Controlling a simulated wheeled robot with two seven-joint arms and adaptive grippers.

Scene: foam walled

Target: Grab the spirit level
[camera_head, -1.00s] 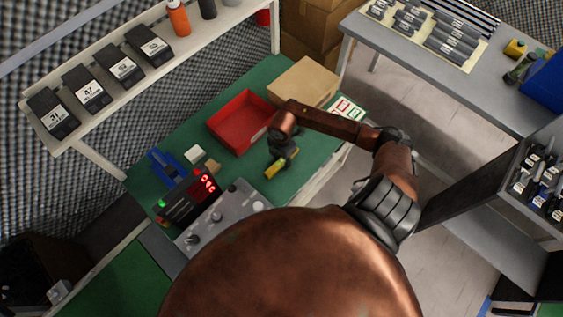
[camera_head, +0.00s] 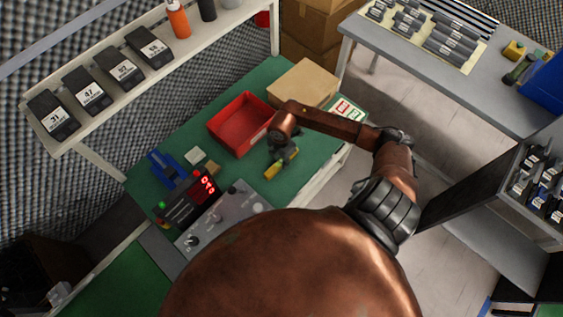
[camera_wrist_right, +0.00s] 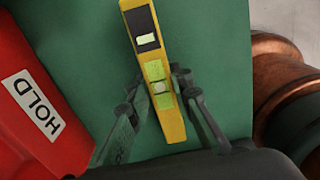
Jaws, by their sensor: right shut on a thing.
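The spirit level is a yellow bar with a dark label and greenish vials. In the head view the spirit level (camera_head: 273,171) shows just below my right gripper (camera_head: 284,155), over the green bench top. In the right wrist view the spirit level (camera_wrist_right: 152,62) runs from the top edge down between the fingers of my right gripper (camera_wrist_right: 157,80). The fingers are shut on it, one on each side. I cannot tell whether it touches the bench top. My left gripper is not in view.
A red tray (camera_head: 216,125) marked HOLD in the wrist view stands left of the gripper. A cardboard box (camera_head: 303,80) is behind it. A control panel with a red display (camera_head: 190,204) and a blue object (camera_head: 162,168) are at the left. Green bench top is clear around the level.

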